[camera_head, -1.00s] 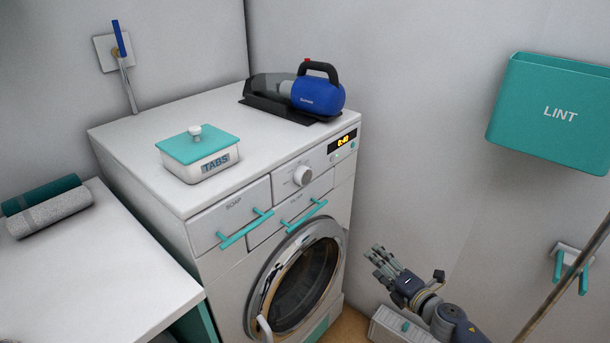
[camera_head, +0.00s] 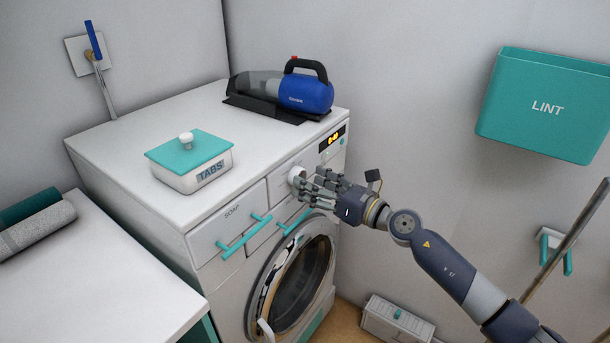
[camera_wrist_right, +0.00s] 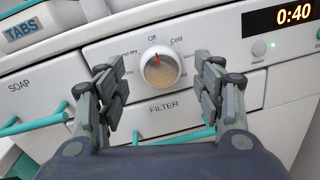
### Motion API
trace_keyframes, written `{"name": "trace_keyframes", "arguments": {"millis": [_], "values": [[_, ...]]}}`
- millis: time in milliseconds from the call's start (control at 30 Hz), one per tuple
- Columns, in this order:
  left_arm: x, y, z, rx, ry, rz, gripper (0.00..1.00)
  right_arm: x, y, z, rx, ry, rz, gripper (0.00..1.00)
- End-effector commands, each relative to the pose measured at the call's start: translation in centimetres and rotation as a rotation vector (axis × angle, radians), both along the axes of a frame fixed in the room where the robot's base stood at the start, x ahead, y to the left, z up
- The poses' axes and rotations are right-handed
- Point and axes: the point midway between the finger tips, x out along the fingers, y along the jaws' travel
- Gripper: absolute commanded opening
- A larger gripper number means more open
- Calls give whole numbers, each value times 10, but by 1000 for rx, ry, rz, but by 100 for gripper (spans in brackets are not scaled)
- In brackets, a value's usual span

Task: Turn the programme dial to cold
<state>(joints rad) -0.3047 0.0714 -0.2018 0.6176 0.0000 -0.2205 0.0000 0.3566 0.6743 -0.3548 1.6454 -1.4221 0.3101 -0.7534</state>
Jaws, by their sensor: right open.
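The programme dial (camera_wrist_right: 160,68) is a round knob on the front panel of the white washing machine (camera_head: 150,125). In the right wrist view its red pointer is at "Off", and "Cold" is printed to the right of that. In the head view the dial (camera_head: 296,173) is partly hidden by my right gripper (camera_head: 308,186). My right gripper (camera_wrist_right: 165,85) is open, with its fingers on either side of the dial and a little short of it. It holds nothing. My left gripper is not in view.
A display (camera_wrist_right: 293,13) reads 0:40. Teal handles sit below on the "SOAP" (camera_wrist_right: 30,85) and "FILTER" (camera_wrist_right: 165,104) fronts. A tabs box (camera_head: 190,165) and a blue hand vacuum (camera_head: 300,92) stand on top. A teal lint bin (camera_head: 540,105) hangs on the right wall.

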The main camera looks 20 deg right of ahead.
Motion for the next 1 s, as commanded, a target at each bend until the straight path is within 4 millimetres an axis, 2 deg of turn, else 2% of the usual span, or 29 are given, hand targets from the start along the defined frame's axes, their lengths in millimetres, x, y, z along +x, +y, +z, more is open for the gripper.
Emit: {"name": "trace_keyframes", "arguments": {"millis": [200, 533, 567, 733, 1000], "values": [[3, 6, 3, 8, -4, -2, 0, 20, 13, 0, 1, 1, 0, 62], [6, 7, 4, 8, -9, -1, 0, 22, 15, -1, 0, 1, 0, 62], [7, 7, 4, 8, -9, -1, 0, 22, 15, -1, 0, 1, 0, 57], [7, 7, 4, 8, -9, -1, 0, 22, 15, -1, 0, 1, 0, 19], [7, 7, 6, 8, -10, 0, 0, 22, 14, 0, 9, 7, -1, 17]]}}
